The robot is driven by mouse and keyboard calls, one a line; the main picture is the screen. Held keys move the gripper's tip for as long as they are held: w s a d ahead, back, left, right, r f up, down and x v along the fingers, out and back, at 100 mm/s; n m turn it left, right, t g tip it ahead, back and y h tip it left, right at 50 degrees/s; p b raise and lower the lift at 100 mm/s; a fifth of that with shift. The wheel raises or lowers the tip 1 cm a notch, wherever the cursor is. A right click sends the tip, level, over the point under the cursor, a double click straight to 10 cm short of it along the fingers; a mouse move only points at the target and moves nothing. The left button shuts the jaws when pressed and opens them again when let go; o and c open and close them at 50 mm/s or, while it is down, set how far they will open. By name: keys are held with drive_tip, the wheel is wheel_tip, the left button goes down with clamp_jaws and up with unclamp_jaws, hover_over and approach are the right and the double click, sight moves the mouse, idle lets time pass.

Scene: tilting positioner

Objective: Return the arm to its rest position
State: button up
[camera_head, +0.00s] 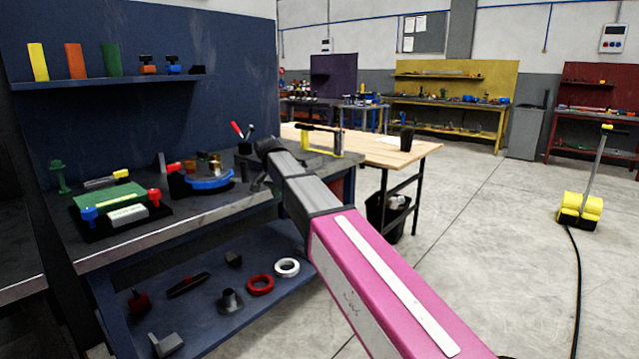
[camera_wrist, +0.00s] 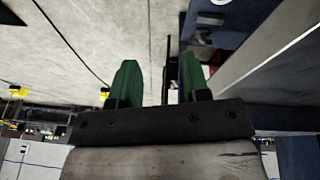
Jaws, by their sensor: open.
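My pink, white and grey arm reaches from the bottom right toward the blue workbench (camera_head: 120,237) in the head view. Its dark end is by the bench's right end, and my gripper's fingers cannot be made out there. In the wrist view my gripper (camera_wrist: 157,78) shows two green fingers, spread apart with nothing between them. A device with a blue curved part and a red knob, perhaps the tilting positioner (camera_head: 207,182), stands on the bench left of my arm's end. It is apart from my arm in the picture.
A green fixture plate (camera_head: 108,198) lies on the bench. A shelf (camera_head: 110,80) above holds coloured cylinders. A wooden table (camera_head: 385,150) stands behind my arm. Concrete floor (camera_head: 480,240) is open to the right, with a yellow wheeled device (camera_head: 580,207) and its black cable.

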drive_tip(key=s+d+f+n, duration=0.1)
drive_tip(key=s+d+f, duration=0.2)
drive_tip(key=d+f, duration=0.35)
drive_tip(key=s+d+f+n+g+y, duration=0.1)
drive_tip(key=s+d+f, duration=0.2)
drive_tip(key=d+f, duration=0.35)
drive_tip(key=s+d+f+n, duration=0.1)
drive_tip(key=s+d+f, duration=0.2)
drive_tip(key=d+f, duration=0.4)
drive_tip(key=s+d+f+n+g+y, duration=0.1)
drive_tip(key=s+d+f+n, duration=0.1)
drive_tip(key=s+d+f, duration=1)
drive_tip(key=shift+s+f+y, duration=0.3)
drive_tip(key=shift+s+f, duration=0.1)
drive_tip(key=shift+s, duration=0.6)
